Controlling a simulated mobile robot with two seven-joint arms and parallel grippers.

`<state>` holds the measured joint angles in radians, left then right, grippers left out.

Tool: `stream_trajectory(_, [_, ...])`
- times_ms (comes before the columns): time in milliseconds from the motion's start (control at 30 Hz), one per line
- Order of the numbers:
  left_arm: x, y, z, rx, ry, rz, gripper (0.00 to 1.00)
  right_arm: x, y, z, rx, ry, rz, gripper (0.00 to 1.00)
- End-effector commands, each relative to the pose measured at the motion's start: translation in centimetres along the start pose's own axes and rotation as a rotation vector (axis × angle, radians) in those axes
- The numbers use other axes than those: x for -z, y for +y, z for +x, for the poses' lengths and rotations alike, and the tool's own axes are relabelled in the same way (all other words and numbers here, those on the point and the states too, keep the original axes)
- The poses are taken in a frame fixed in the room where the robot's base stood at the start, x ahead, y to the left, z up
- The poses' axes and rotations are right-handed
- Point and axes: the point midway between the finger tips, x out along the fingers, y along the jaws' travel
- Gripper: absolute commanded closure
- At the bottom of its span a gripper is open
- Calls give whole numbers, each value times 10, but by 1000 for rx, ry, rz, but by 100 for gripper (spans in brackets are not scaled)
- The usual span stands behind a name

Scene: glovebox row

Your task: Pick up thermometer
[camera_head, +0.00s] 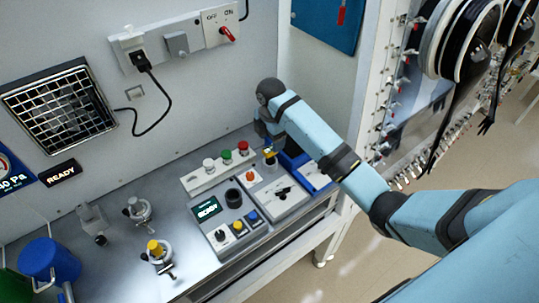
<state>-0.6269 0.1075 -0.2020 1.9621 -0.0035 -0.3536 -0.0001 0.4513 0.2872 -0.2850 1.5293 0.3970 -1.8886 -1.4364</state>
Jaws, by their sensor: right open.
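I cannot make out a thermometer for certain. A small yellow-tipped item (270,154) shows just below my right gripper, at the back right of the bench; it is too small to identify. My right gripper (267,144) is open and points down, close above the bench beside a blue tray (295,160). The wrist and forearm hide part of that area, and I cannot tell whether the fingers touch anything. My left gripper is out of view.
A grey control panel (230,228) with buttons and a green display stands on the bench (119,259), left of my gripper. Red, green and white knobs (226,156) stand behind it. Metal valves and a blue mug (50,259) are at left. The wall is behind.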

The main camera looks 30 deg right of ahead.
Motion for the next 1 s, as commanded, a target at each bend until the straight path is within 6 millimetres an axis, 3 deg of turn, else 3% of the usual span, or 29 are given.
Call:
stream_trajectory(600, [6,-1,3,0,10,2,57,1,2,72,-1,1,1,36])
stream_trajectory(900, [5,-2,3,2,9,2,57,0,2,79,-2,0,0,36])
stream_trajectory(1000, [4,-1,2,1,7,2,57,0,2,78,-2,0,0,57])
